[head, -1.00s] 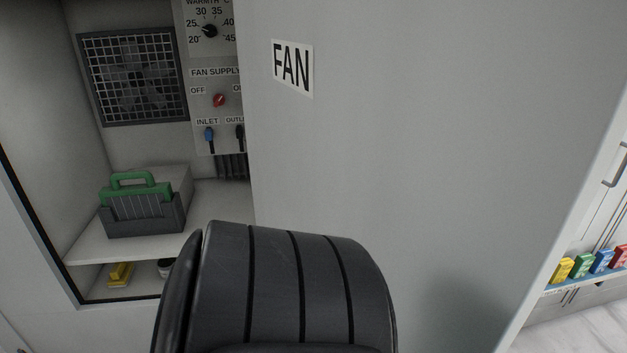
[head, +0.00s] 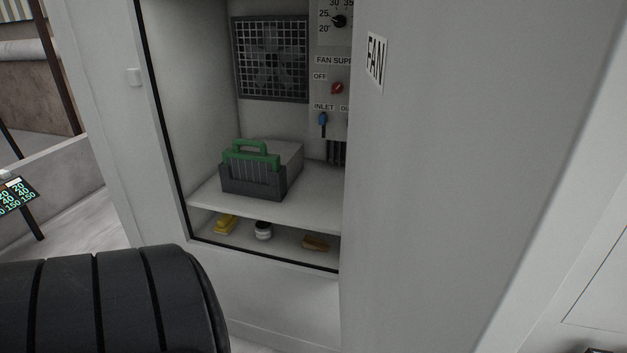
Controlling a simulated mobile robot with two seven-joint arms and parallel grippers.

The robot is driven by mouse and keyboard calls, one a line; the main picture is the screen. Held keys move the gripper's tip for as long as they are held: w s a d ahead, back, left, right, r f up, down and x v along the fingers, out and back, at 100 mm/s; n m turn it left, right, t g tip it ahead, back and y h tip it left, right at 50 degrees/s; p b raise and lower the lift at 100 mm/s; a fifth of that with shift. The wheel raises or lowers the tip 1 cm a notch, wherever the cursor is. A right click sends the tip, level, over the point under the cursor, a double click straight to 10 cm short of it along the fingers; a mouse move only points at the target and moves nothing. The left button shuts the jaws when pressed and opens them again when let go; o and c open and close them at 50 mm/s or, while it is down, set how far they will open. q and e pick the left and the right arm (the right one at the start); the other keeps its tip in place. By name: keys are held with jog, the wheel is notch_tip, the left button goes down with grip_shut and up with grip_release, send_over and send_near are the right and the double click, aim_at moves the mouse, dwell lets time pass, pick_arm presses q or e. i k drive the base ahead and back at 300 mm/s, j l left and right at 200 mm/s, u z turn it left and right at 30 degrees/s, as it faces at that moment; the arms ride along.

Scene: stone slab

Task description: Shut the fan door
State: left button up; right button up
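The fan door (head: 450,190) is a large grey panel with a FAN label (head: 376,62), standing open across the right of the head view. It hides the right part of the cabinet (head: 190,110), whose opening has a black seal on its edge. Inside are a fan behind a grille (head: 271,60), a control panel (head: 330,60) and a shelf (head: 300,207). A dark ribbed part of my own arm fills the lower left, in front of the cabinet. Neither gripper shows, so whether either touches the door is hidden.
A grey box with a green handle (head: 252,170) stands on the shelf, inside the opening. Below it lie a yellow item (head: 225,224), a small jar (head: 263,231) and a brown item (head: 316,243). At the left stands a display (head: 14,195) on a post.

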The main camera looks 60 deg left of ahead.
aim_at(487, 140)
jog(key=i+l+u, duration=0.1)
jog(key=u, duration=0.3)
jog(key=l+u, duration=0.1)
jog(key=u, duration=0.35)
jog(key=i+l+u, duration=0.1)
jog(key=u, duration=0.3)
jog(key=l+u, duration=0.25)
jog(key=u, duration=0.15)
jog(key=k+l+u, duration=0.15)
jog(key=l+u, duration=0.15)
jog(key=k+l+u, duration=0.2)
jog(key=u, duration=0.15)
jog(key=l, duration=0.1)
